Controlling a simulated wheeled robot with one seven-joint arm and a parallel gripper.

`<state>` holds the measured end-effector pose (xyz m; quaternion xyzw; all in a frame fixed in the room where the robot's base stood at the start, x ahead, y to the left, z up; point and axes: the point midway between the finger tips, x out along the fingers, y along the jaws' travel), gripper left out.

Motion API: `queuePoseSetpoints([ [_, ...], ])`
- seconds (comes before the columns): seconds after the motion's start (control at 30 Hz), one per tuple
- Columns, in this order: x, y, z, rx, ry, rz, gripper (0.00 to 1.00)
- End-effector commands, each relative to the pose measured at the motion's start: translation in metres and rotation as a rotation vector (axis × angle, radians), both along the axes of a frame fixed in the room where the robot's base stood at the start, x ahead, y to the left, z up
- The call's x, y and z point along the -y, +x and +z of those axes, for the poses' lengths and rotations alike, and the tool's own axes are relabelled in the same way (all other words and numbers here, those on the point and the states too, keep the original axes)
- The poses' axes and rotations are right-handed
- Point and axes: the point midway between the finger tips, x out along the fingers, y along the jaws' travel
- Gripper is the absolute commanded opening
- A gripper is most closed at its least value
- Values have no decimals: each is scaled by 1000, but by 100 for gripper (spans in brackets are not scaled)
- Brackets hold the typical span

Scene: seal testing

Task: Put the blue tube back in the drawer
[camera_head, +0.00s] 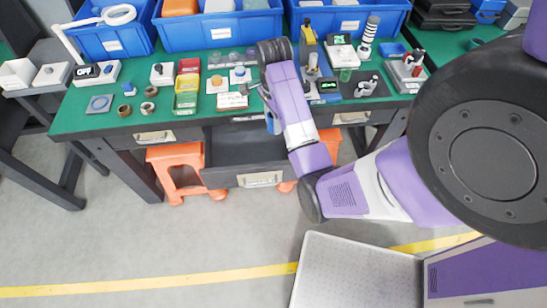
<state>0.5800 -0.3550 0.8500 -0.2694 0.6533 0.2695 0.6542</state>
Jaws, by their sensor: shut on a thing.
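My gripper (268,108) is small in the head view and partly hidden by my own purple arm. It is shut on the blue tube (271,124), whose lower part shows just left of the arm. The tube appears at the table's front edge, above the back of the open drawer; its exact height is hard to tell. The drawer (233,150) is dark grey and pulled out from under the table, with a pale label on its front. The part of its inside that I see looks empty; my arm covers its right side.
The green-topped table (135,110) holds small colored bins (186,92), several testing devices, rings and a magnifier lamp. Blue crates (220,25) stand along the back. Orange stools (177,160) stand under the table, beside the drawer.

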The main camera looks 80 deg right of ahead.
Motion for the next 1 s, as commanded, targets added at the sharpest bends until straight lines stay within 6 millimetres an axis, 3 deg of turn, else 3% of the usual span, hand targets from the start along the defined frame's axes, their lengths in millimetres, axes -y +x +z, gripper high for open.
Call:
queuePoseSetpoints([
  [0.03,0,0,-18,-1,1,0,0],
  [0.17,-2,-1,-40,-5,5,3,0],
  [0.5,-1,-1,-121,-3,4,2,0],
  [1.0,0,0,-178,-1,1,3,0],
])
